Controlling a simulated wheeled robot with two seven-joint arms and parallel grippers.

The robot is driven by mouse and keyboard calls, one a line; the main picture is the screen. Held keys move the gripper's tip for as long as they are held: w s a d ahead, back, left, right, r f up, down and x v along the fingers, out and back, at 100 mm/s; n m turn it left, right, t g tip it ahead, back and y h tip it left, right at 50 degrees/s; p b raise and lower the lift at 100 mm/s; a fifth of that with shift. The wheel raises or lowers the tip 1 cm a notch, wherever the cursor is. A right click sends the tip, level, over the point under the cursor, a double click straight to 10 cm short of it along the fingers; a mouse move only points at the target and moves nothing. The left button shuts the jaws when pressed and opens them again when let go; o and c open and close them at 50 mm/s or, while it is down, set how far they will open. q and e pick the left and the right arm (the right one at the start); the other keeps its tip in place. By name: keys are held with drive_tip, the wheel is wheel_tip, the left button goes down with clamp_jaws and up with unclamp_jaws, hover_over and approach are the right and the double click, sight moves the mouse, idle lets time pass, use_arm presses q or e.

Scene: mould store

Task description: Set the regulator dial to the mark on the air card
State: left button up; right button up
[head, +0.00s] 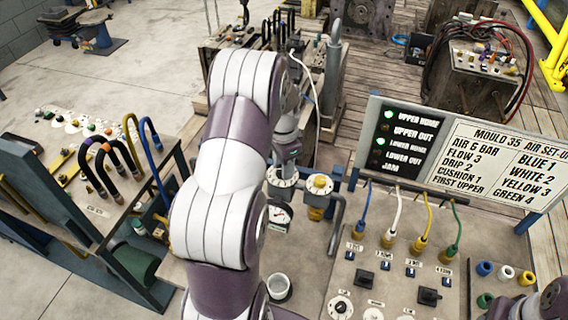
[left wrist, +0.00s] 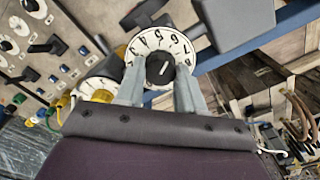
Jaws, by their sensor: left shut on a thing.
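The regulator dial (head: 283,179) is a white numbered disc on the bench pipework, partly hidden by my left arm in the head view. In the left wrist view the dial (left wrist: 137,57) has a black knob (left wrist: 161,68) with a white pointer line slanting up to the right; I cannot read its exact number. My left gripper (left wrist: 160,84) is shut on this knob, one finger on each side; in the head view the gripper (head: 284,166) is mostly hidden. The air card (head: 495,160) reads "AIR 6 BAR". My right gripper is out of view.
A yellow-knobbed dial (head: 319,184) stands close beside the regulator. The valve panel (head: 392,275) carries coloured hoses, switches and dials. The lamp board (head: 405,140) shows green lights at upper home and lower home.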

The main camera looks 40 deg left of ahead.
use_arm(q)
drive_tip(key=shift+r, duration=0.2)
drive_tip(key=shift+a, duration=0.1)
drive_tip(key=o, duration=1)
drive_tip(key=shift+o, duration=0.2)
drive_tip(key=shift+s, duration=0.15)
drive_tip(key=r+b, duration=0.2)
drive_tip(key=r, duration=0.1)
drive_tip(key=shift+w+r, duration=0.2)
drive_tip(key=shift+r, duration=0.1)
wheel_tip(320, 180, up, 9)
drive_tip(key=p, duration=0.5)
drive_tip(key=shift+s+p, duration=0.2)
drive_tip(key=shift+p, duration=0.2)
